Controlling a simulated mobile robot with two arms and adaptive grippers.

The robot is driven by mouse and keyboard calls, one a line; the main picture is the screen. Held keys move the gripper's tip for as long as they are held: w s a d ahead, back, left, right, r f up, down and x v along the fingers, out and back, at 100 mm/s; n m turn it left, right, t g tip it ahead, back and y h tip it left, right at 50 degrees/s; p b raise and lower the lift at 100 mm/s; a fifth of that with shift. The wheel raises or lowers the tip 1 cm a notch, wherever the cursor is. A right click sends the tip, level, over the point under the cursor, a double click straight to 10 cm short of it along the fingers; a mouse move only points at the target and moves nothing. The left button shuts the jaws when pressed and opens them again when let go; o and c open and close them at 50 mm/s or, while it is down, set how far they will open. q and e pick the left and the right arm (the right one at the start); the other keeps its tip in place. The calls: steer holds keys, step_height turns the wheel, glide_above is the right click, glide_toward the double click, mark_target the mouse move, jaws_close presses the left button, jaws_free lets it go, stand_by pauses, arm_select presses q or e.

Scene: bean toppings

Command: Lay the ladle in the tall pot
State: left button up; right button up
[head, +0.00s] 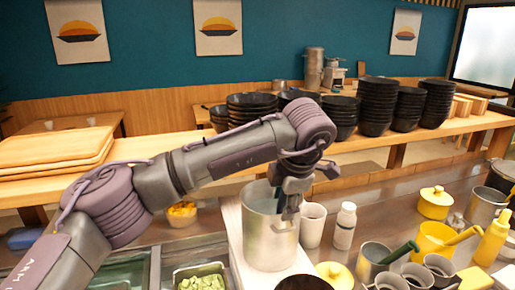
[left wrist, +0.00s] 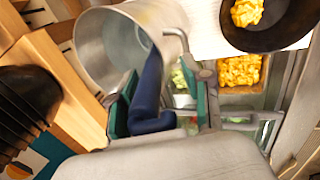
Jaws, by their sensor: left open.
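The tall pot (head: 270,242) is a shiny metal cylinder standing on a white board at the counter's middle. Its open mouth also shows in the left wrist view (left wrist: 100,50). My left gripper (head: 290,205) is over the pot's right rim, pointing down. In the left wrist view its green-padded fingers (left wrist: 165,110) are apart. A dark blue handle, which looks like the ladle's (left wrist: 150,95), lies between them and reaches toward the pot's mouth. The ladle's bowl is not clearly visible, and I cannot tell how far it is inside. My right gripper is not in view.
A white cup (head: 312,224) and white bottle (head: 345,226) stand close right of the pot. Green topping (head: 202,283) sits in a tray at front left. A dark pan (left wrist: 268,30) lies beside the pot. Stacked black bowls (head: 377,105) line the shelf behind.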

arm_select(q)
steer(key=shift+r, duration=0.1)
steer(key=shift+r, duration=0.35)
steer(key=v, duration=1.1)
steer(key=shift+s, duration=0.15)
